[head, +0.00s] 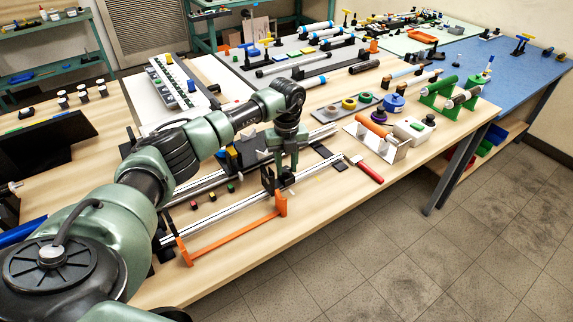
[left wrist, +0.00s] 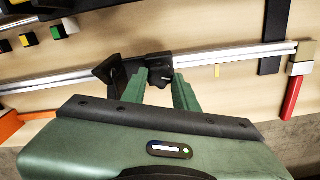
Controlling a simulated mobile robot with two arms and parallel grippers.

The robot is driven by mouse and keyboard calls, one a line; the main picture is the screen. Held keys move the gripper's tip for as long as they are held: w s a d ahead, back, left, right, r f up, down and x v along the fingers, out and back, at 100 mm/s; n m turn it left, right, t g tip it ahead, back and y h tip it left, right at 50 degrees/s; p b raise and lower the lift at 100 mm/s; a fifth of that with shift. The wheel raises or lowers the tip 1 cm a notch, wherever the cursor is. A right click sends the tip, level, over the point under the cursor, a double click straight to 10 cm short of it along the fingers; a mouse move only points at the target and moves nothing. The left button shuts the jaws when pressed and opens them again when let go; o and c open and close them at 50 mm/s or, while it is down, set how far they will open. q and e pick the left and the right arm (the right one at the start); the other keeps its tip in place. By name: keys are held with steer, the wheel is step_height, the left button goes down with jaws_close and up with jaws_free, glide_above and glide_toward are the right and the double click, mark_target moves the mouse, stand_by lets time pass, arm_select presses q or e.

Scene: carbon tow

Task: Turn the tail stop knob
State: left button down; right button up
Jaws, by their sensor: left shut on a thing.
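The tail stop is a dark block on a silver rail (head: 308,174), and it shows in the left wrist view (left wrist: 111,73). Its small black knob (left wrist: 161,76) sits between the fingers of my left gripper (left wrist: 160,88). In the head view my left gripper (head: 284,160) reaches down from above onto the stop and hides the knob. The fingers are shut on the knob, one on each side. The knob's turn angle is too small to read. My right gripper is in neither view.
An orange bar frame (head: 236,235) runs along the table's near edge, beside the rail. A red-handled tool (head: 369,172) lies right of the rail end. Small coloured knobs (head: 230,188) lie behind the rail. A white bracket with an orange roll (head: 374,139) stands further right.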

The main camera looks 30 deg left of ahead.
arm_select(q)
steer(key=shift+r, duration=0.1)
steer(key=c, duration=1.1)
jaws_free()
